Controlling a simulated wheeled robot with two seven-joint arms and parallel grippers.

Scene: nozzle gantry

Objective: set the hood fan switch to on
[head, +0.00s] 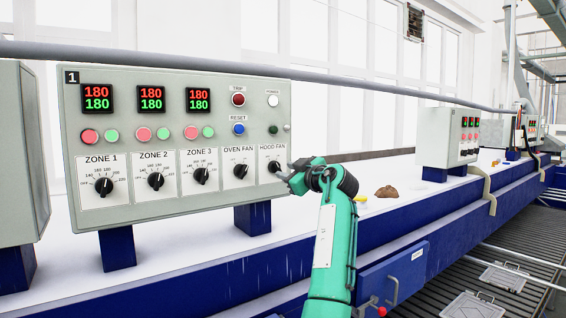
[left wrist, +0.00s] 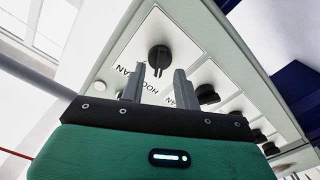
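The hood fan switch (head: 273,167) is a black rotary knob on a white plate labelled HOOD FAN, at the right end of the control panel's bottom row. It also shows, with its label upside down, in the left wrist view (left wrist: 158,58). My left gripper (head: 288,179) is just right of and in front of the knob in the head view. In the left wrist view its two grey fingers (left wrist: 158,78) stand apart with nothing between them, and the knob is beyond their tips. The exact knob setting is too small to read. My right gripper is in no view.
The grey-green panel (head: 165,208) also carries the oven fan knob (head: 240,172), zone knobs, buttons and red-green displays. A grey pipe (head: 340,84) runs above it. A brown lump (head: 386,191) lies on the white surface to the right. A second panel (head: 448,137) stands farther back.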

